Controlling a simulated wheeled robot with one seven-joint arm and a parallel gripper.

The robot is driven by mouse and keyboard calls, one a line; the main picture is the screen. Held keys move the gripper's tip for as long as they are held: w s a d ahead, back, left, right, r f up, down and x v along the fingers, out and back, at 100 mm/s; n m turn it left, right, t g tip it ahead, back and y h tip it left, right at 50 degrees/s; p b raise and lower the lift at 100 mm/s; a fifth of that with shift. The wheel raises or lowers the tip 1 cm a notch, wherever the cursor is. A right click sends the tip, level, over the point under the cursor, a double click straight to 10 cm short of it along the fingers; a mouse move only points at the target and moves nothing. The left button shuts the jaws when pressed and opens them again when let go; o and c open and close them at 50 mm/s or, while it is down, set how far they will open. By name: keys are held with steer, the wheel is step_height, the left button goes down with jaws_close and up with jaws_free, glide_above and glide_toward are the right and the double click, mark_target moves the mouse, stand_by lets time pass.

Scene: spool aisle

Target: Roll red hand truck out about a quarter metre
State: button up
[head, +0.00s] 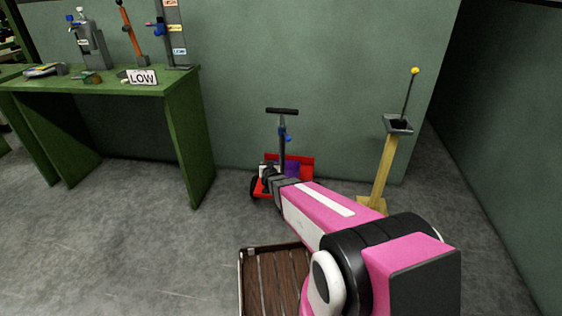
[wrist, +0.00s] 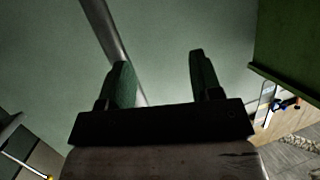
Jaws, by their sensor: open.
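The red hand truck (head: 306,164) stands on the floor against the green wall in the head view. It has a dark upright post with a black crossbar handle (head: 282,111) and small blue parts (head: 285,135) on the post. Something purple shows on it, and a dark wheel shows at its left. My arm reaches over its lower front and hides part of it. My gripper is open in the wrist view (wrist: 162,75). A grey bar (wrist: 107,35), which looks like the truck's post, runs behind the left finger; I cannot tell whether they touch.
A wooden post with a yellow-knobbed lever (head: 396,124) stands to the right of the truck. A wood-slatted platform (head: 272,275) lies in front. Floor at left is clear.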

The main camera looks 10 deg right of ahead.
mark_target(283, 159)
steer(key=w+d+f+m+t+h, duration=0.1)
steer(key=d+f+m+h, duration=0.35)
steer(key=h, duration=0.35)
steer(key=x, duration=1)
steer(key=shift+w+a, duration=0.3)
